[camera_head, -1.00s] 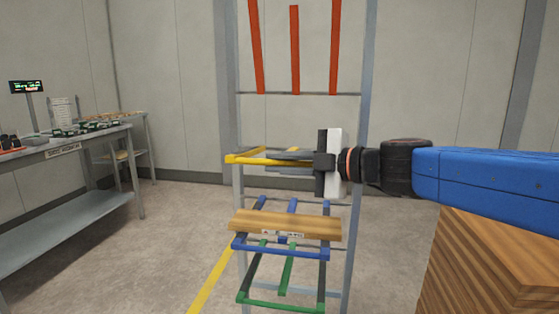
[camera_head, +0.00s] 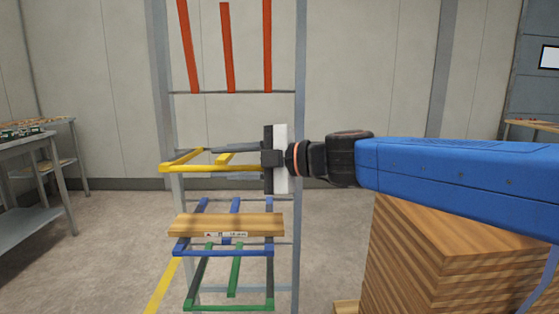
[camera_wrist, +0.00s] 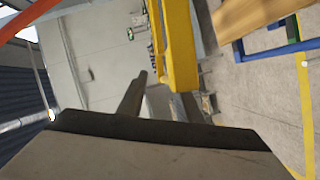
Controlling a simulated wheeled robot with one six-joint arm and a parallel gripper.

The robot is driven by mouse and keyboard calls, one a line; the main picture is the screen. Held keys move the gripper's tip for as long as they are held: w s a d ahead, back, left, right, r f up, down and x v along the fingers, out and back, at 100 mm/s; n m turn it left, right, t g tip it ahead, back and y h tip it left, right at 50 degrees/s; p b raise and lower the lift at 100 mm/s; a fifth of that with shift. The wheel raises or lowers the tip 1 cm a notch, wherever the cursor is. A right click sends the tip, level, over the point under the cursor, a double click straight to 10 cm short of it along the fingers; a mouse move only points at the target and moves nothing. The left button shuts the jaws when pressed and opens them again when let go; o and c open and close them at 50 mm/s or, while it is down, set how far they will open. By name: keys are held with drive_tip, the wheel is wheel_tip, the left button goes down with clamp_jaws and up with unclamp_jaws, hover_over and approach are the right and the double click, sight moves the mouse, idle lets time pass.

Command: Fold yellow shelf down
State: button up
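The yellow shelf (camera_head: 190,169) sticks out level from the grey rack, above the blue shelf. It also shows close up in the wrist view (camera_wrist: 181,50). My gripper (camera_head: 228,163) is at the right end of the yellow shelf, pointing left. Its dark fingers look apart, one above and one below the level of the front yellow bar. Contact with the bar cannot be told. One dark finger shows beside the yellow bar in the wrist view. The gripper body hides the shelf's right end.
The blue shelf (camera_head: 222,252) below is folded out and bears a wooden board (camera_head: 225,224). A green shelf (camera_head: 228,306) is under it. Red shelf bars (camera_head: 228,50) stand upright above. A stack of wood (camera_head: 450,250) is at the right; a grey table (camera_head: 40,215) is at the left.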

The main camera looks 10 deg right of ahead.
drive_tip(key=v, duration=1.4)
drive_tip(key=shift+s+d, duration=0.25)
drive_tip(key=shift+d, duration=0.05)
drive_tip(key=shift+r, duration=0.1)
